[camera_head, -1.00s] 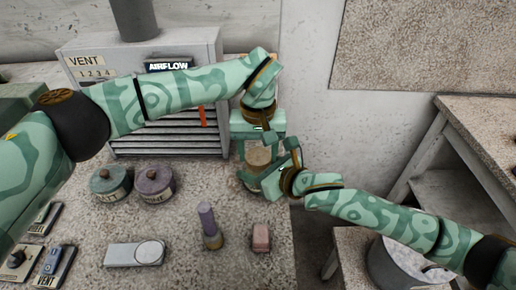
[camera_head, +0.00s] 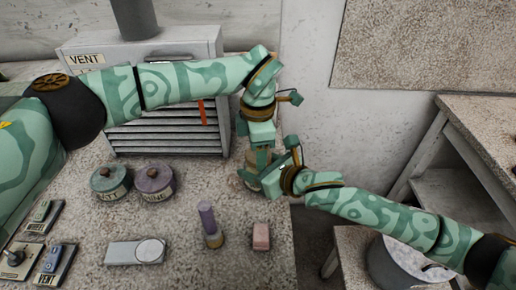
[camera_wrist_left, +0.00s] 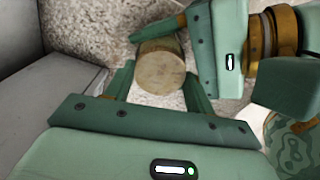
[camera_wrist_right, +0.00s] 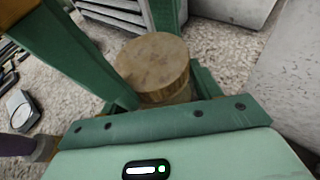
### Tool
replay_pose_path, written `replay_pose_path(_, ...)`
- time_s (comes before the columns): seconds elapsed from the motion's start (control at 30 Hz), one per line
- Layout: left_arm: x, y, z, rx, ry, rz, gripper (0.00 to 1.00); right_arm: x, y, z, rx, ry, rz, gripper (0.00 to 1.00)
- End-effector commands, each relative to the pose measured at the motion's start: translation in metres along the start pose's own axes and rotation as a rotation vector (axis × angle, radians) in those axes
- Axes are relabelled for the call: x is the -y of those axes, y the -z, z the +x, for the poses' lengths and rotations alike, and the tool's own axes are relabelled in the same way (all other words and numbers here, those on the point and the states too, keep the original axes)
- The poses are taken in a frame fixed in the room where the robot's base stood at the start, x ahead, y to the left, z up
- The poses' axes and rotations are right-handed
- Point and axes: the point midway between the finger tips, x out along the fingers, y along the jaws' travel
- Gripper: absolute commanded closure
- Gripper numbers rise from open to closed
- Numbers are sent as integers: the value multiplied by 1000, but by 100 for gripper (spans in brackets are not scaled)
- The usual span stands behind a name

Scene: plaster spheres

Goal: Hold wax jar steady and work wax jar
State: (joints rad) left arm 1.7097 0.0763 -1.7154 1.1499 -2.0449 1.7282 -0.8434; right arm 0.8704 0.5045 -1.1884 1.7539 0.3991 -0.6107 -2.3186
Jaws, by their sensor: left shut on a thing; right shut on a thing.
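The wax jar is a short round vessel with a brown, wood-like lid, seen in the left wrist view (camera_wrist_left: 160,66) and the right wrist view (camera_wrist_right: 152,66). It stands upright near the right edge of the speckled bench; in the head view the grippers mostly hide it. My left gripper (camera_head: 262,152) reaches down from above, shut on the jar, its fingers on either side of the lid. My right gripper (camera_head: 264,174) comes in from the right, shut on the jar's body below the lid. Whether the lid is loose from the body, I cannot tell.
A grey louvred vent box (camera_head: 150,130) stands behind. Green (camera_head: 110,182) and mauve (camera_head: 154,182) lidded pots, a purple-topped stick (camera_head: 208,222), a pink block (camera_head: 261,236) and a grey plate (camera_head: 122,254) sit on the bench (camera_head: 185,270). The bench's right edge is close to the jar.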

Motion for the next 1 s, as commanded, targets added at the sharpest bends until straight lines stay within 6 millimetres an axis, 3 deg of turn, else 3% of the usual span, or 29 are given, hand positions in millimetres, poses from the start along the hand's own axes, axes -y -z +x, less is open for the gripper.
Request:
replay_pose_path(0.27,0,-1,0,2,0,-17,73,-1,0,0,1,-2,-1,100)
replay_pose_path(0.3,0,-1,0,2,0,-17,43,-1,0,0,1,-2,-1,100)
replay_pose_path(0.37,0,-1,0,2,0,-17,26,-1,0,0,1,-2,-1,100)
replay_pose_path(0.4,1,-1,0,2,1,-17,24,-1,0,0,1,-2,-1,100)
replay_pose_path(0.8,3,-2,-2,2,7,-13,24,1,-1,0,1,2,0,100)
replay_pose_path(1.0,4,-3,-25,4,5,-12,24,1,1,0,-2,3,-1,100)
